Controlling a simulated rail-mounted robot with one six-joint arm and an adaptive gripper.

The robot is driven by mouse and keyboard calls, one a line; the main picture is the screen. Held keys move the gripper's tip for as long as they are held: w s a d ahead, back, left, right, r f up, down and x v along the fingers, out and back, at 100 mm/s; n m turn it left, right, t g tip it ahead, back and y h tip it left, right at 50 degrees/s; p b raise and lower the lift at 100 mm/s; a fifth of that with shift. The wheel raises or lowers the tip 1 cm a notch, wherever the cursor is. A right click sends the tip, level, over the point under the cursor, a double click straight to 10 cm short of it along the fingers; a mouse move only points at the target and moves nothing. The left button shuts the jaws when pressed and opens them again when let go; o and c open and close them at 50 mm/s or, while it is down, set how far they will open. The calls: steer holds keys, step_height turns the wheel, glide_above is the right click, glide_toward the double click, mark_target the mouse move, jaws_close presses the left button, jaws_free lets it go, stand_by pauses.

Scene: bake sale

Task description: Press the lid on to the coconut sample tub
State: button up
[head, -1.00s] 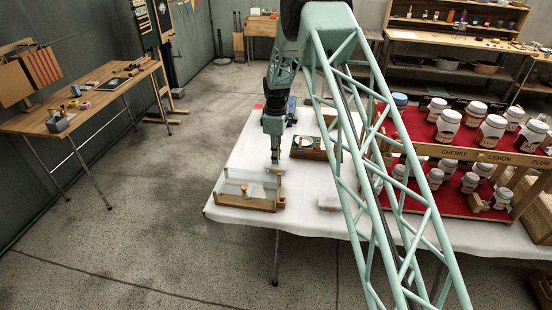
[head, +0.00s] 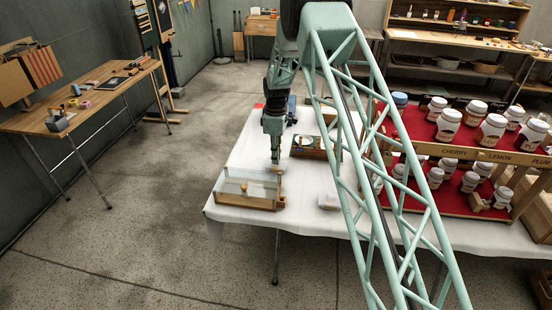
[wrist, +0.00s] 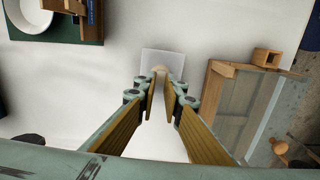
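My gripper (wrist: 160,84) points down over the white table, and its fingers stand a little apart. A pale, see-through square piece (wrist: 151,58), perhaps the lid or a lidded tub, is at the fingertips in the wrist view. A small beige piece (wrist: 160,69) shows between the tips, but I cannot tell whether the fingers grip it. In the head view my gripper (head: 276,166) is beside the far right corner of a wooden box. A small pale container (head: 328,201) stands to its right near the front edge, partly behind my arm. I can read no coconut label.
The wooden box (head: 249,202) has clear panels and stands close to my gripper; it also shows in the wrist view (wrist: 222,70). A tray with a white bowl (head: 306,142) is behind. Red tiers of jars (head: 455,205) fill the right.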

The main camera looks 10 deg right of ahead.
steer(key=shift+f, duration=0.1)
stand_by(0.3)
steer(key=o, duration=0.7)
steer(key=shift+o, duration=0.2)
steer(key=shift+r+p, duration=0.9)
steer(key=shift+r, duration=1.6)
